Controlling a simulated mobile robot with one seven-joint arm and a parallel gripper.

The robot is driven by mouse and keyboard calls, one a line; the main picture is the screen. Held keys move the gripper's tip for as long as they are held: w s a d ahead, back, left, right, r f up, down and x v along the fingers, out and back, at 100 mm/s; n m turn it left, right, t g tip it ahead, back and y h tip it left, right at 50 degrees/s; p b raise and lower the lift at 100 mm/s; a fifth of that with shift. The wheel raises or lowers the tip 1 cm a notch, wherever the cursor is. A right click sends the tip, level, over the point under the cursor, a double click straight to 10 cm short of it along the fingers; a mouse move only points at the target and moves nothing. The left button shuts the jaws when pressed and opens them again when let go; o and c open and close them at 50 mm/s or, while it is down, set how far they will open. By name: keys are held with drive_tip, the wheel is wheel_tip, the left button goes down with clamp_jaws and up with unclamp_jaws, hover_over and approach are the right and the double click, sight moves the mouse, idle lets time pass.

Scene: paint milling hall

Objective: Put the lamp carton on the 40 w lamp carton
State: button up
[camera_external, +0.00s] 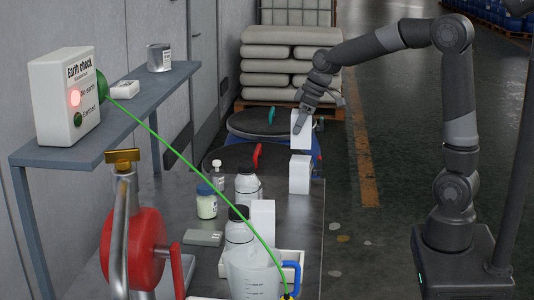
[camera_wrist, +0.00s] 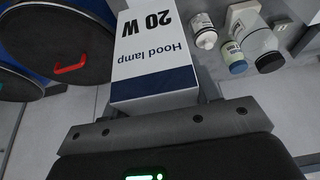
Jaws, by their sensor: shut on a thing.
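My gripper (camera_external: 304,116) is shut on a white lamp carton (camera_external: 301,130), held in the air above the far end of the table. In the wrist view this lamp carton (camera_wrist: 155,55) reads "Hood lamp 20 W" and has a dark blue band. A white carton (camera_external: 299,175) stands upright on the table below the held one, with a gap between them. A second white carton (camera_external: 263,214) stands nearer the camera among the bottles. No wattage is legible on either standing carton, so I cannot tell which is the 40 W one.
A clear jug (camera_external: 254,272) is in front. A green cable (camera_external: 190,172) slants across the table. Dark-lidded drums (camera_external: 262,122) stand behind.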

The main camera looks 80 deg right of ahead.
drive_tip(key=shift+f, duration=2.05)
drive_tip(key=shift+f, duration=0.1)
drive_tip(key=o, duration=1.1)
